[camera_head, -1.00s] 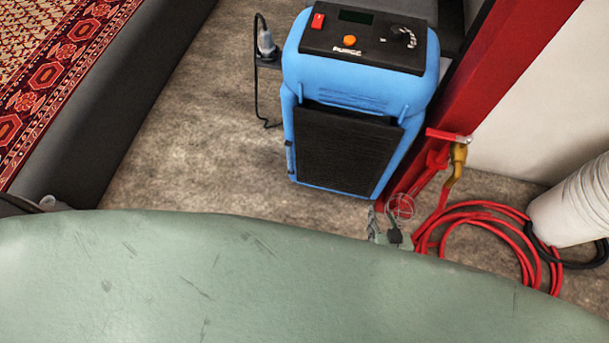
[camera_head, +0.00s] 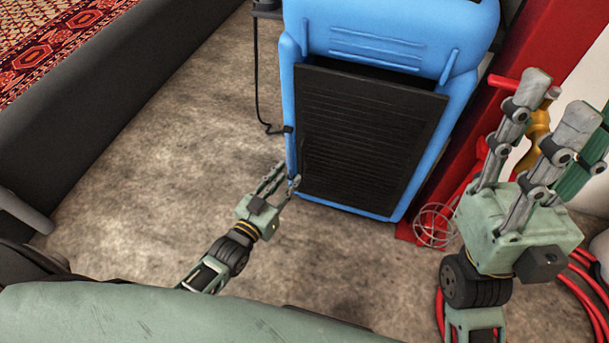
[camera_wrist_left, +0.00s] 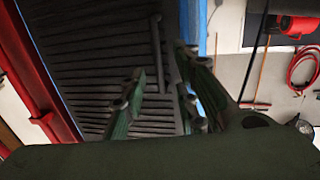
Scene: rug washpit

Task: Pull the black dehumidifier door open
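The blue dehumidifier (camera_head: 390,45) stands upright with its black slatted door (camera_head: 370,130) facing me. A dark gap shows along the door's top edge, and I cannot tell whether the door is ajar. In the left wrist view, a dark vertical handle bar (camera_wrist_left: 158,50) stands on the black door (camera_wrist_left: 90,65). My left gripper (camera_head: 285,175) is open at the door's lower left edge. My right gripper (camera_head: 558,100) is open and empty, fingers up, right of the dehumidifier.
A red post (camera_head: 545,50) rises right of the dehumidifier, with a brass valve (camera_head: 538,124) partly behind my right gripper. A red hose (camera_head: 590,290) lies on the floor at lower right. A dark-edged platform with a patterned rug (camera_head: 60,45) is at left. Open floor (camera_head: 170,130) lies between.

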